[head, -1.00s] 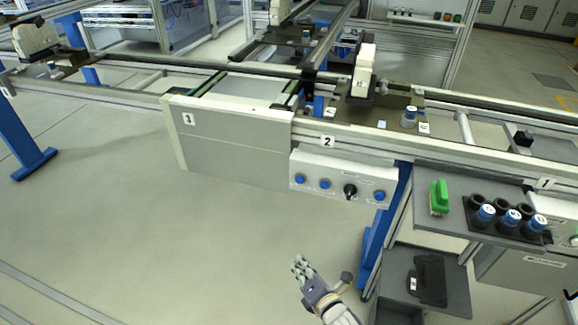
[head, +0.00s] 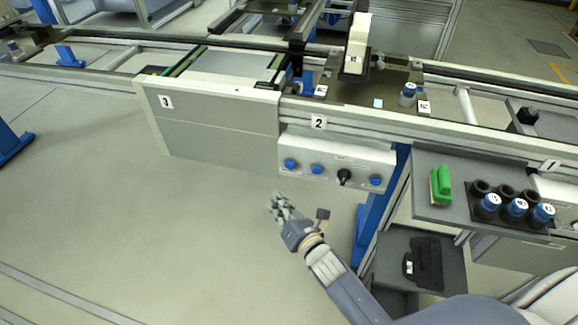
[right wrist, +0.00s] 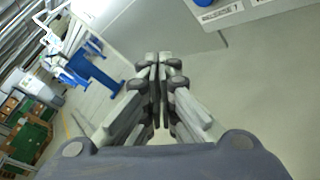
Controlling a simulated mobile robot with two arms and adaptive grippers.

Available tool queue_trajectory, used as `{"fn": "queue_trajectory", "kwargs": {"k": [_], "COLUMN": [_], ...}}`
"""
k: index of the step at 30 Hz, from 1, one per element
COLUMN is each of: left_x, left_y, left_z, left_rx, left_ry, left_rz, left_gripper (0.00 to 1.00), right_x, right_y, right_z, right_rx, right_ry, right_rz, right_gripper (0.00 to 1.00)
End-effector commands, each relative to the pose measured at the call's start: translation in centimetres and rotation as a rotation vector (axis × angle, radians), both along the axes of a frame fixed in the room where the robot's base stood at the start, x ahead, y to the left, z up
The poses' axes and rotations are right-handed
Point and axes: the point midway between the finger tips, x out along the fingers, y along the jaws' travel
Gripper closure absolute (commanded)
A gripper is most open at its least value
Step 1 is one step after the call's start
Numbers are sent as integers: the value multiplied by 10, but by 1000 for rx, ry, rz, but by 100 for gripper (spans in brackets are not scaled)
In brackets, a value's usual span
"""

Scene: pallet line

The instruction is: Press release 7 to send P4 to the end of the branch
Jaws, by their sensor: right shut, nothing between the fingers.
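A pale control box (head: 335,160) hangs under the rail by sign 2. It carries blue buttons and one black knob (head: 344,176). In the right wrist view, a label reading "RELEASE 7" (right wrist: 222,13) sits beside a blue button (right wrist: 203,2) cut by the top edge. In the head view the button labels are too small to read. My right gripper (head: 277,203) is shut and empty, below and left of the box, apart from it. Its closed fingers (right wrist: 158,62) also show in the right wrist view. I cannot tell which pallet is P4. My left gripper is not in view.
A dark pallet (head: 385,95) lies on the line behind the box. A grey panel (head: 215,125) marked 3 stands left of the box. Open floor lies below.

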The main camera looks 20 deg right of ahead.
Motion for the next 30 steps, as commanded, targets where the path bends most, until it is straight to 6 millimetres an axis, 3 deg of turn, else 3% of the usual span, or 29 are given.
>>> {"fn": "queue_trajectory", "kwargs": {"k": [16,30], "left_x": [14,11], "left_y": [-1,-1], "left_z": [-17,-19], "left_rx": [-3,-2], "left_ry": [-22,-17], "left_rz": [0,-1], "left_gripper": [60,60], "right_x": [58,68], "right_y": [-39,-46], "right_z": [0,0], "right_rx": [-4,0], "right_ry": [-2,0], "right_rz": [1,0], "right_gripper": [100,100]}}
